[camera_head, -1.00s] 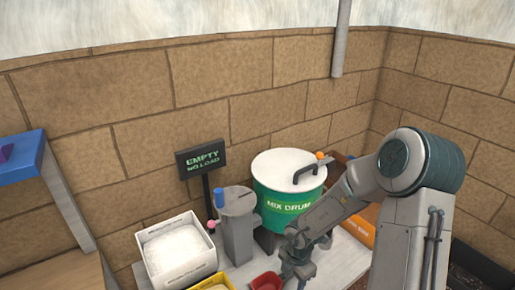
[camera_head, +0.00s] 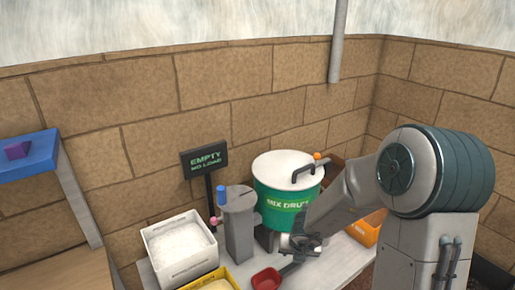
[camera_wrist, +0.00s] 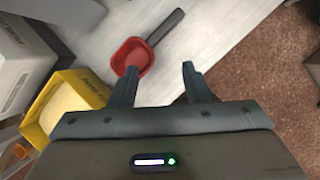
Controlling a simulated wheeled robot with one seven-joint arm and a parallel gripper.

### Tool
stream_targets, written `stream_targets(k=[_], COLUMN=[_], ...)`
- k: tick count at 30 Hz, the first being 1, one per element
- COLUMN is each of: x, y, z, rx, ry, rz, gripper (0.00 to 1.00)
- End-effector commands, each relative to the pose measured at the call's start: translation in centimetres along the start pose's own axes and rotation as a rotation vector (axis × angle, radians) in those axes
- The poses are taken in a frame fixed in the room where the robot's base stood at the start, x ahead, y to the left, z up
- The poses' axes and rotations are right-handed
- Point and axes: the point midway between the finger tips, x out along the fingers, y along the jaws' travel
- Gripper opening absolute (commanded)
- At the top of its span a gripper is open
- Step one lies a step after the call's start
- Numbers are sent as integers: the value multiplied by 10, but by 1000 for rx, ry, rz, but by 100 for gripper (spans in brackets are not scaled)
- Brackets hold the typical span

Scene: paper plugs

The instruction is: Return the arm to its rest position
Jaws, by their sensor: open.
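My gripper (camera_wrist: 158,88) is open and empty in the wrist view, its two fingers apart above the white bench. In the head view my gripper (camera_head: 302,246) is in front of the green mix drum, partly hidden by my own wrist. A red scoop (camera_wrist: 132,56) with a dark handle lies on the bench beyond the left finger, which overlaps its lower edge in the picture. The scoop also shows in the head view (camera_head: 266,279), left of and below my gripper.
The green mix drum (camera_head: 287,200) with a white lid, a grey post device (camera_head: 238,225), an "EMPTY NO LOAD" sign (camera_head: 204,160), a white bin (camera_head: 180,250), a yellow bin (camera_wrist: 92,84) and an orange bin (camera_head: 366,229) crowd the bench. Brown floor (camera_wrist: 240,80) shows at right.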

Motion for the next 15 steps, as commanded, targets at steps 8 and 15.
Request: stream_targets(k=[8,15], x=[-79,-145], y=[36,53], z=[31,5], rx=[-881,-1671], ry=[-249,-346], rz=[101,127], gripper=[43,43])
